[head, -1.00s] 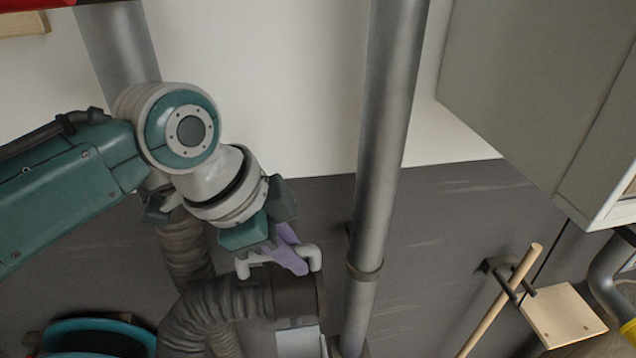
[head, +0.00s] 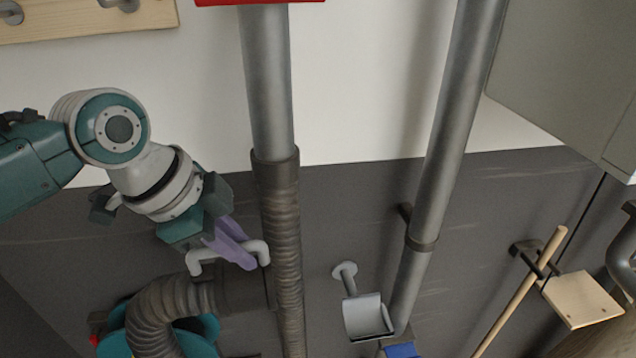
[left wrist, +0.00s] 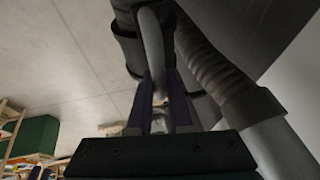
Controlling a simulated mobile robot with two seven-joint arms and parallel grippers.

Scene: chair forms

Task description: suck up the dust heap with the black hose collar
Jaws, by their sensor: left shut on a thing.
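The black hose collar (head: 247,289) sits at the end of a ribbed dark hose (head: 155,310). It has a pale grey bow handle (head: 203,257). My left gripper (head: 238,254), with purple fingers, is shut on that handle and holds the collar in the air, left of the empty grey cradle (head: 362,316). In the left wrist view the grey handle (left wrist: 151,42) runs between the purple fingers, with the dark collar (left wrist: 127,48) behind it. The dust heap is not seen in either view. My right gripper is not in view.
A grey pipe (head: 267,90) runs into a ribbed hose (head: 280,235) close behind the collar. Another pipe (head: 455,130) stands to the right. A teal round object (head: 117,335) is low at left.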

